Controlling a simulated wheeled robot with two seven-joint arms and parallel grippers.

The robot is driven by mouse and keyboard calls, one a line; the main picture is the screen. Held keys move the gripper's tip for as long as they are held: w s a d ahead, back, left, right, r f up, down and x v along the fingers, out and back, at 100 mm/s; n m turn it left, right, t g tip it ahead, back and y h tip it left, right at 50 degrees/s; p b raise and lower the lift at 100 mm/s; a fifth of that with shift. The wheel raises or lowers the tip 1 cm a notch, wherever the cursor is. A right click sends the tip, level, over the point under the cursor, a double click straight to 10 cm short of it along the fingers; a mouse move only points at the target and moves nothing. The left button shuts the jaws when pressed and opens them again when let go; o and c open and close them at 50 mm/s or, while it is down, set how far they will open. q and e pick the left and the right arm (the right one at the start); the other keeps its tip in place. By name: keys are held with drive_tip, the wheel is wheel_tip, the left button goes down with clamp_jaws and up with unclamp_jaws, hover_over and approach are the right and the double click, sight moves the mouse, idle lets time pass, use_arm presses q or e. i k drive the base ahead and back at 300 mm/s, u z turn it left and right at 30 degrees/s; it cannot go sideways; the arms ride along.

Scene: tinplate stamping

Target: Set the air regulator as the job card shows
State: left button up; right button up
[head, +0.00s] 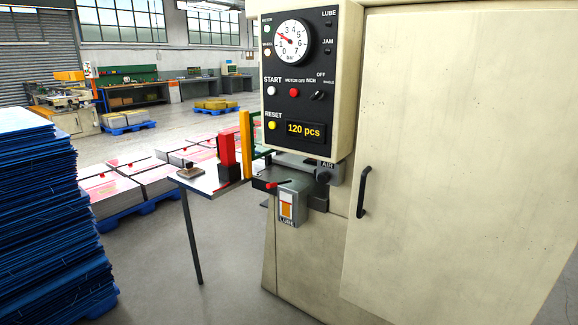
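The press's air unit, labelled AIR (327,165), sits below the control panel, with a dark round knob (323,177) on it. The round white bar gauge (292,42) is at the top of the panel, numbered from 0 to about 7. Its red needle points up and left, roughly near 2; the exact reading is too small to tell. I cannot make out a job card in this view. Neither of my grippers shows.
The black control panel (301,75) has buttons, a selector and a display reading 120 pcs (304,129). A LUBE box (289,205) with a red lever (278,184) hangs below. A side table (212,182) stands left of the press; blue stacked sheets (48,215) are at far left.

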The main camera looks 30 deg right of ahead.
sight(323, 178)
drive_tip(key=i, duration=2.25)
drive_tip(key=u, duration=2.3)
drive_tip(key=i, duration=0.8)
drive_tip(key=z, duration=3.85)
